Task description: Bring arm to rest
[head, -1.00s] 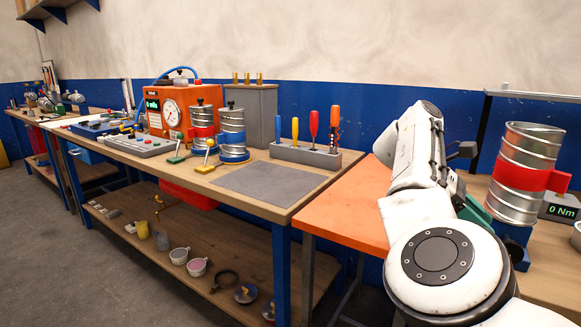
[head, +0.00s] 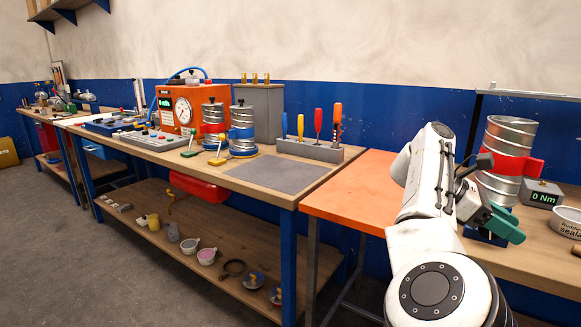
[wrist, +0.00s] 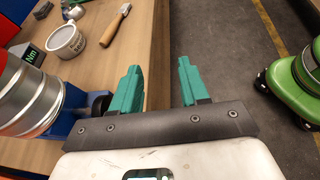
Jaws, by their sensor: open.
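My gripper (wrist: 157,90) is open and empty in the wrist view, its two green fingers apart over the edge of the wooden bench and the grey floor. In the head view my gripper (head: 506,226) shows at the right, in front of the silver spiral duct. The spiral duct (head: 508,137) stands upright on the right bench with a red clamp band (head: 505,162) around it. In the wrist view the duct (wrist: 30,100) is at the left, beside the gripper and apart from the fingers. My white arm is folded up at the right of the head view.
A torque display (head: 541,195) reads 0 Nm, beside a white sealant tub (head: 567,222). The orange bench top (head: 350,200) is bare. A screwdriver rack (head: 310,150) and two ducts stand on the middle bench. A green round machine (wrist: 295,85) stands on the floor.

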